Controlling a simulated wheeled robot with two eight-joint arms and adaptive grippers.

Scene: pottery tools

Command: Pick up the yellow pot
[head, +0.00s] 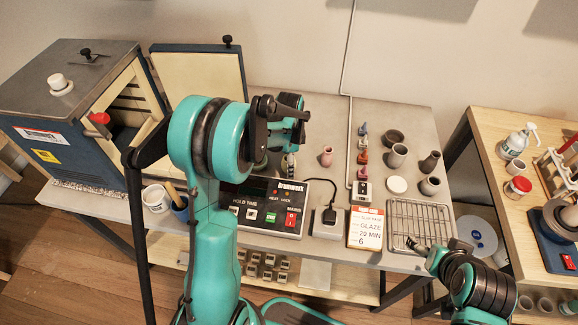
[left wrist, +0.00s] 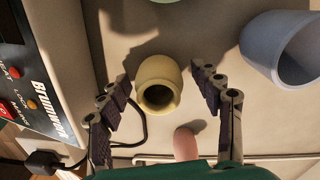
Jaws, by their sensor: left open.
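The yellow pot (left wrist: 150,72) stands on the grey table in the left wrist view, its dark round mouth showing. My left gripper (left wrist: 162,80) is open, with one finger on each side of the pot and a visible gap to each. In the head view the left gripper (head: 289,165) points down at the table behind the control box, and my arm and gripper hide the yellow pot. My right gripper (head: 428,250) is low at the right, by the wire rack; its jaws are too small to judge.
A pink vase (left wrist: 187,143) stands close to the yellow pot; the head view also shows it (head: 326,156). A grey-blue pot (left wrist: 285,50) is at the upper right of the wrist view. The control box (head: 268,205) and kiln (head: 80,95) flank my left arm. A wire rack (head: 420,222) lies right.

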